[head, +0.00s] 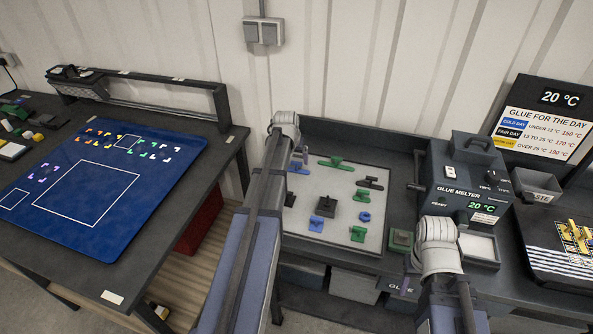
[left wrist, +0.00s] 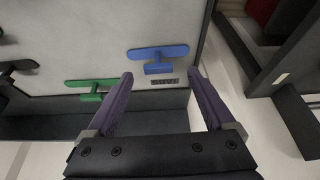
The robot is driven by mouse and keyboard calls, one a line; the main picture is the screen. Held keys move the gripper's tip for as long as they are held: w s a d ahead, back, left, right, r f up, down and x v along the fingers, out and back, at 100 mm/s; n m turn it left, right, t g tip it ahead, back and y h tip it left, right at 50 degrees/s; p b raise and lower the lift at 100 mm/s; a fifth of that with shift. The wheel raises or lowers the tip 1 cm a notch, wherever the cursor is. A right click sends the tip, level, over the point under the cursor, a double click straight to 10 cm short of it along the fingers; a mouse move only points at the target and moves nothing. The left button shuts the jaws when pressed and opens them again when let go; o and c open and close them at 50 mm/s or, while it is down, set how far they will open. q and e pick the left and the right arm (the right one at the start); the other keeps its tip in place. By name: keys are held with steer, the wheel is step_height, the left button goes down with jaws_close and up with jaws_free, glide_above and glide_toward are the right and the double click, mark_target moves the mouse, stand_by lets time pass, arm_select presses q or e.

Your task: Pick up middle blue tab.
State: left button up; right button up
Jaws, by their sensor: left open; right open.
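A pale board (head: 305,190) on the bench carries several blue, green and black tabs. One blue tab (head: 298,168) lies at its back left corner, partly hidden by my left arm. Another blue tab (head: 316,224) is at the front left, and a small blue one (head: 364,216) right of centre. My left gripper (head: 300,154) is open above the back left corner. In the left wrist view, a long blue tab (left wrist: 158,53) lies just beyond its open fingers (left wrist: 161,76), apart from them. My right gripper (head: 405,270) is open and empty near the board's front right corner.
A green tab (left wrist: 92,86) lies beside the blue one in the wrist view. A black block (head: 325,207) stands mid-board. The glue melter (head: 465,180) stands right of the board. A blue mat (head: 95,190) covers the left table, across a gap.

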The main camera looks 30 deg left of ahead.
mark_target(296, 162)
arm_select(q)
steer(key=shift+b+x, duration=2.4)
steer(key=shift+x, duration=0.2)
steer(key=shift+w+d, duration=0.1)
steer(key=shift+r, duration=0.1)
jaws_close()
step_height(296, 162, up, 10)
steer(key=p, duration=1)
steer(key=shift+f+b, duration=0.7)
steer(key=shift+f, duration=0.15)
steer(key=shift+r, duration=0.15)
